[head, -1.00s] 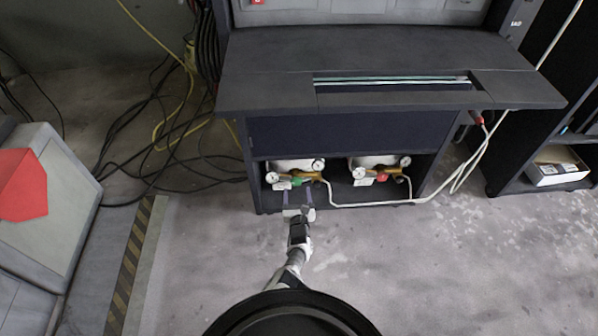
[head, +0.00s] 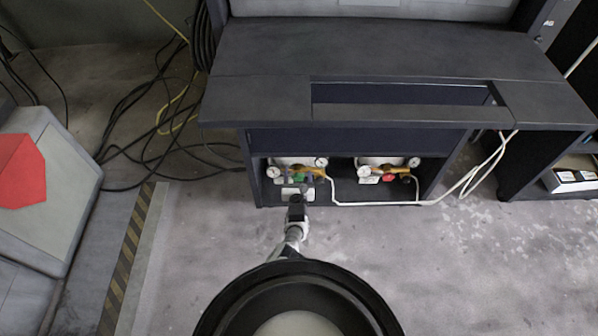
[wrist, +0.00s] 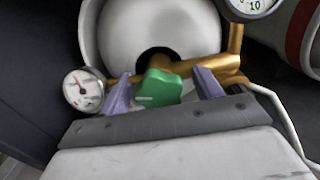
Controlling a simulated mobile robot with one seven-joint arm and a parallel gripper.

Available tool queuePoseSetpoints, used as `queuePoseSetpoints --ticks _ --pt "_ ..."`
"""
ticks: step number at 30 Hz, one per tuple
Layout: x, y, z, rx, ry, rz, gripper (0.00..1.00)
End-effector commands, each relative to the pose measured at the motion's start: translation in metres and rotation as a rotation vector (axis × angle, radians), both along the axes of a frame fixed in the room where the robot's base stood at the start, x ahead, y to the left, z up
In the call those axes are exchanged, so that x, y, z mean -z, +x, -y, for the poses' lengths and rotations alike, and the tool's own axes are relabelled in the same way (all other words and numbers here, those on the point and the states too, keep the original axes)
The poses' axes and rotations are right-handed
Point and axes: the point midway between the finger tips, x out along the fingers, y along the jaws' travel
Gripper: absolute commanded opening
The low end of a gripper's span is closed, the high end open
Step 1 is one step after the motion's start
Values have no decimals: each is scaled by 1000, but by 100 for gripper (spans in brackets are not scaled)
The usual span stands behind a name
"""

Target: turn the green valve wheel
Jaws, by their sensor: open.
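The green valve wheel (wrist: 158,88) sits on brass piping in front of a white tank, in the middle of the wrist view. In the head view the green wheel (head: 298,178) is small and partly covered by my gripper. My gripper (wrist: 164,92) is open, with one purple finger on each side of the wheel and gaps between them. In the head view my gripper (head: 297,184) reaches into the left part of the cabinet's lower opening. I cannot tell whether the fingers are deep enough to touch the wheel.
A second regulator with a red wheel (head: 389,177) stands to the right in the same opening. A round gauge (wrist: 82,90) is close left of my fingers. The dark cabinet top (head: 260,60) overhangs the opening. A white hose (head: 400,203) runs right; cables lie left.

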Motion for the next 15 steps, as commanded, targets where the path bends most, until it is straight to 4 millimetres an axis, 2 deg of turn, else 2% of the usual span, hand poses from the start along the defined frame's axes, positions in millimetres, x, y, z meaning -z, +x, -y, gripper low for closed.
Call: queuePoseSetpoints --ticks 4,5,12,15 --pt "0 0 0 0 0 0 64" --pt "0 0 0 0 0 0 62" --pt "0 0 0 0 0 0 30" --pt "0 0 0 0 0 0 21"
